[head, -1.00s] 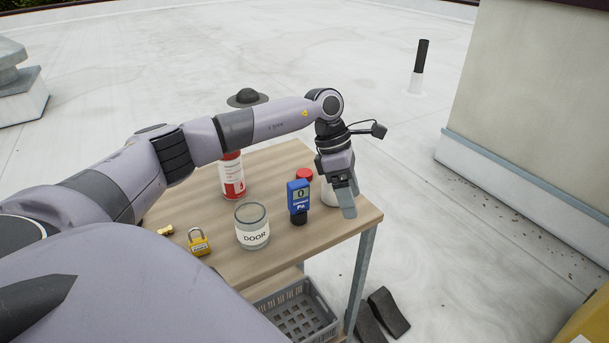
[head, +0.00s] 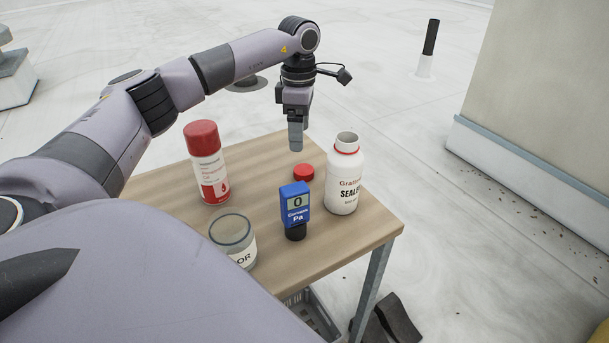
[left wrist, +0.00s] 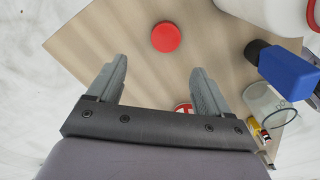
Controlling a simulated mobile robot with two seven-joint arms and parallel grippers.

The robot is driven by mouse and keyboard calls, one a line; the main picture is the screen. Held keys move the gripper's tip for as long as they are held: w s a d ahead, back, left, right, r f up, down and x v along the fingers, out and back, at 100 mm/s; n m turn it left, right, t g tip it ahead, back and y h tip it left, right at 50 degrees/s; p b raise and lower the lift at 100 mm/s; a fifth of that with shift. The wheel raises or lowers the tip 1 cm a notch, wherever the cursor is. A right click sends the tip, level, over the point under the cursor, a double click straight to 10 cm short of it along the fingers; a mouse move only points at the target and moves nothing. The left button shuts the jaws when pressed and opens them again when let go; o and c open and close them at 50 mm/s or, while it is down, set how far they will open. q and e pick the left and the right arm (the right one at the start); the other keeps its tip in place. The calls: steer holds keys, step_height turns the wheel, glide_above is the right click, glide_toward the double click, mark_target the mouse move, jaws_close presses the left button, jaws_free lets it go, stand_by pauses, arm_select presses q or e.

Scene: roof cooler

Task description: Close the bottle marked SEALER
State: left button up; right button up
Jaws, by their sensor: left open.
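The white bottle marked SEALER (head: 344,180) stands upright and uncapped near the right edge of the wooden table, its open mouth showing. A red cap (head: 303,173) lies on the table just left of the bottle. It also shows in the left wrist view (left wrist: 166,37), ahead of and between the fingers; part of the bottle (left wrist: 262,12) is at the top right there. My left gripper (head: 296,146) is above the table near the cap, pointing down. In the left wrist view its fingers (left wrist: 158,85) are apart with nothing between them. My right gripper is not in view.
A blue gauge (head: 296,205) stands in front of the cap and bottle. A glass jar (head: 232,236) is at the front left, and a red-and-white spray can (head: 207,165) stands at the back left. Bare tabletop (head: 265,175) lies between can and cap.

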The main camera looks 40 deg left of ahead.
mark_target(304, 169)
arm_select(q)
steer(key=shift+s+d+f+b, duration=0.1)
steer(key=shift+f+b, duration=0.2)
steer(key=shift+f, duration=0.2)
steer(key=shift+s+d+f+b, duration=0.1)
steer(key=shift+f+b, duration=0.15)
steer(key=shift+f, duration=0.2)
steer(key=shift+f, duration=0.1)
steer(key=shift+f, duration=1)
steer(key=f, duration=0.2)
steer(key=d+f, duration=0.1)
steer(key=f, duration=0.2)
steer(key=shift+w+f, duration=0.1)
steer(key=shift+w, duration=0.1)
